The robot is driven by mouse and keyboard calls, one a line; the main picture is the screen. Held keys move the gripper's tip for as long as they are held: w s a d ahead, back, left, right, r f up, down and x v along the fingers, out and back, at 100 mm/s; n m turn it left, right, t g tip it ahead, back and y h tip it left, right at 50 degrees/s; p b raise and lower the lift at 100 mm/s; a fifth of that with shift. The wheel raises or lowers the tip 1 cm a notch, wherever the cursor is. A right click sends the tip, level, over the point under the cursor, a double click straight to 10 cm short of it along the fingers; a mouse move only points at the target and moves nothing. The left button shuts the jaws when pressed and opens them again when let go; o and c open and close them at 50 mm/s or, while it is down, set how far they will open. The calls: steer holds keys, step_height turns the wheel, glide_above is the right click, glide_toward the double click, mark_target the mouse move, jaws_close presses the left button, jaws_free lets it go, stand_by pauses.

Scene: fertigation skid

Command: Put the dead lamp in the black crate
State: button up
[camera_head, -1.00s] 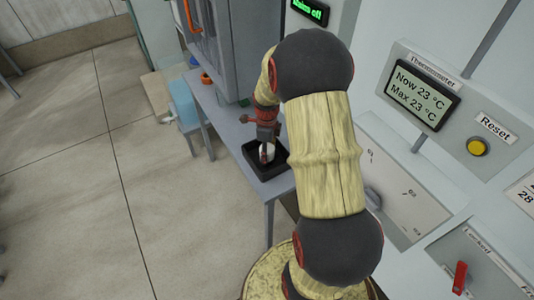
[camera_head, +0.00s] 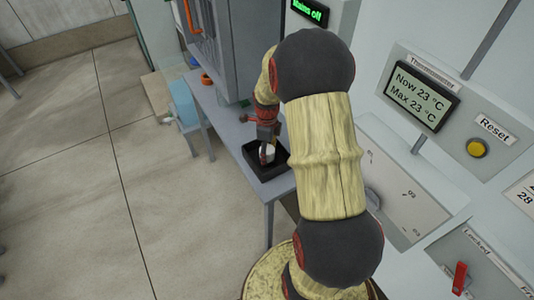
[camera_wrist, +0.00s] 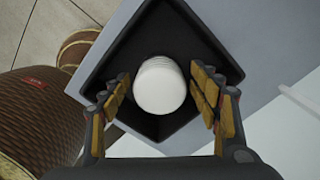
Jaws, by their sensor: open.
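The dead lamp is a white rounded piece (camera_wrist: 160,86) inside the black crate (camera_wrist: 160,22), as the wrist view shows. In the head view the lamp (camera_head: 268,152) shows small and pale at the crate (camera_head: 262,172), partly hidden by my gripper (camera_head: 266,144). In the wrist view my gripper (camera_wrist: 162,103) is open, with one padded finger on each side of the lamp. I cannot tell whether the lamp touches the crate floor.
The crate stands on a narrow grey table (camera_head: 228,122) beside a grey cabinet (camera_head: 224,50). A blue box (camera_head: 183,103) stands left of the table. Wall panels with a thermometer display (camera_head: 421,97) and a red lever (camera_head: 460,277) are at right. The floor at left is clear.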

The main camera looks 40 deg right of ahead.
step_height(320, 180, up, 11)
steer(key=p, duration=0.2)
steer(key=shift+r+p, duration=0.1)
steer(key=shift+p, duration=0.25)
steer(key=a+r+n+t, duration=0.1)
steer(key=a+r+n, duration=0.6)
steer(key=a+r, duration=0.15)
steer(key=s+a+r+n+t, duration=0.2)
steer(key=s+a+r+n, duration=0.3)
steer(key=s+a+n, duration=0.2)
steer(key=s+a+r+n+t, duration=0.2)
steer(key=s+a+r+n, duration=0.4)
steer(key=a+n, duration=0.5)
steer(key=s+n, duration=0.1)
steer(key=n, duration=0.3)
steer(key=shift+s+a+n+t, duration=0.2)
steer(key=shift+a+n+t, duration=0.05)
steer(key=shift+n+t, duration=0.05)
